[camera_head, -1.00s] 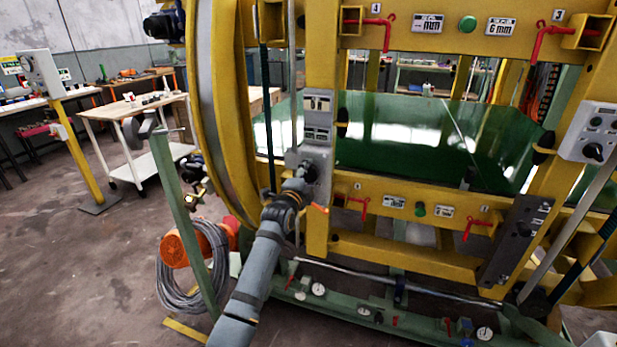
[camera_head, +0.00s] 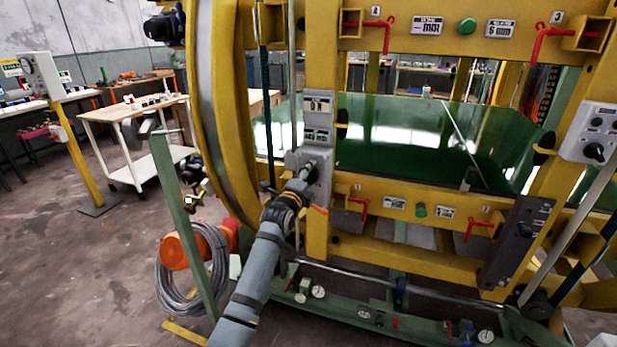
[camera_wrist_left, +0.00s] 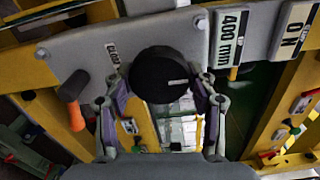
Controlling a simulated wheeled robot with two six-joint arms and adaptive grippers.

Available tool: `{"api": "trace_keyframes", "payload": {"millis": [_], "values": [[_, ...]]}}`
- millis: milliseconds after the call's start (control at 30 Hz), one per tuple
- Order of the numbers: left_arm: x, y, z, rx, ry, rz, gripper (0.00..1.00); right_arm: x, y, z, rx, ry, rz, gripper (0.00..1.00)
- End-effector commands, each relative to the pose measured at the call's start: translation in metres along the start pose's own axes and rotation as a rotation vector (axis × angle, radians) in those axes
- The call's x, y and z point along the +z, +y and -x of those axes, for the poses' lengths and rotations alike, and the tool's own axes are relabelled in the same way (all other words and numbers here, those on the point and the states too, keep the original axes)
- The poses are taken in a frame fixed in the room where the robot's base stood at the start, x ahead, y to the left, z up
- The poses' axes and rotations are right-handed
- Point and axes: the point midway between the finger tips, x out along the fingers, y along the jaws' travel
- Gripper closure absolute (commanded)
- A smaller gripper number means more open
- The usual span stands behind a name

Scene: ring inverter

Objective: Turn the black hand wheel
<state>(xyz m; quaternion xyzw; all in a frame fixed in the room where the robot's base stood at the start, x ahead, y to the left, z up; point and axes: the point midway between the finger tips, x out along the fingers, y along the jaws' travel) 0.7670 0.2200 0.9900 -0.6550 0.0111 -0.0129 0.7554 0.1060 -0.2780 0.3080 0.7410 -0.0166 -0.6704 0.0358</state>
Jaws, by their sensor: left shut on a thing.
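The black hand wheel (camera_wrist_left: 158,75) is a round black knob with a light line on its face, on a grey plate (camera_wrist_left: 78,55) in the left wrist view. My left gripper (camera_wrist_left: 163,98) has one finger on each side of the wheel's rim and is shut on it. In the head view my left gripper (camera_head: 302,180) reaches the grey panel (camera_head: 318,150) on the yellow upright and hides most or all of the wheel. My right gripper is not in view.
A "400 mm" label (camera_wrist_left: 231,40) and an orange-tipped lever (camera_wrist_left: 74,88) flank the wheel. The large yellow ring (camera_head: 212,100) stands left of my arm. A coiled grey cable (camera_head: 190,275) hangs lower left. Open floor (camera_head: 75,270) lies at the left.

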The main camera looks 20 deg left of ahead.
Motion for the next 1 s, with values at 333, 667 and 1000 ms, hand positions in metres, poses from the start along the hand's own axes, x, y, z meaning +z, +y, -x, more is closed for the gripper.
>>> {"api": "trace_keyframes", "payload": {"millis": [333,667,1000], "values": [[0.0,0.0,0.0,0.0,0.0,0.001,0.19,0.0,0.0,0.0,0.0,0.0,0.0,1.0],[0.0,0.001,0.006,0.0,0.0,0.001,0.19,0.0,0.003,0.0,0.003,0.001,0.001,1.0],[0.0,0.001,0.08,0.001,0.0,0.0,0.19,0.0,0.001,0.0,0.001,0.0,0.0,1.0]]}}
